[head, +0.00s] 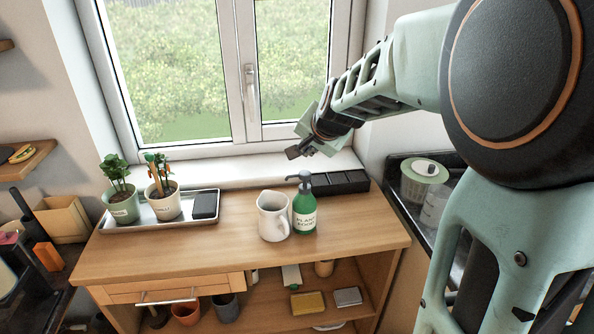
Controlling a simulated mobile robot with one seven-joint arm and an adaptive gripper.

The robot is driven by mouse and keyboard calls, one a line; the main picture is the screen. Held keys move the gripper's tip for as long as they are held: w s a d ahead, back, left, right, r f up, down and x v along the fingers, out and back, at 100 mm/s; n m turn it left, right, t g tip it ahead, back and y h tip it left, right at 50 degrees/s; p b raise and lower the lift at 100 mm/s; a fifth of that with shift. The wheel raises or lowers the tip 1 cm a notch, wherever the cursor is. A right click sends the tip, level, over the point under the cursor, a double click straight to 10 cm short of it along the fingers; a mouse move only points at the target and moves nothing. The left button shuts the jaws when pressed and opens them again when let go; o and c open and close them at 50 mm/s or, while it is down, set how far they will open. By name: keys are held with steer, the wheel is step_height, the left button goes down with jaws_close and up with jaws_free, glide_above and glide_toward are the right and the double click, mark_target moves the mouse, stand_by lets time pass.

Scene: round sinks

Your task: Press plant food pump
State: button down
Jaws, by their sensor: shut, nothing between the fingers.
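A green plant food bottle (304,214) with a white label stands upright on the wooden table, toward its right side. Its dark pump head (300,177) sits on top, with the spout pointing left. My gripper (292,153) is shut and empty. In the picture it shows just above the pump head, with a small gap between them. How far it is from the pump in depth I cannot tell.
A tray (150,223) with two potted plants is at the left. The table front (220,256) is clear.

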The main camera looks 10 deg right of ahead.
mark_target(305, 172)
steer(key=shift+f+b, duration=1.2)
steer(key=shift+f, duration=0.6)
steer(key=shift+f+b, duration=0.4)
steer(key=shift+b, duration=0.1)
steer(key=shift+f+b, duration=0.9)
steer(key=shift+f, duration=0.1)
stand_by(0.8)
steer(key=shift+r, duration=0.1)
steer(key=shift+r+p, duration=1.05)
steer(key=shift+r, duration=0.25)
steer(key=shift+r, duration=0.1)
steer(key=shift+r+p, duration=1.85)
steer(key=shift+r, duration=0.65)
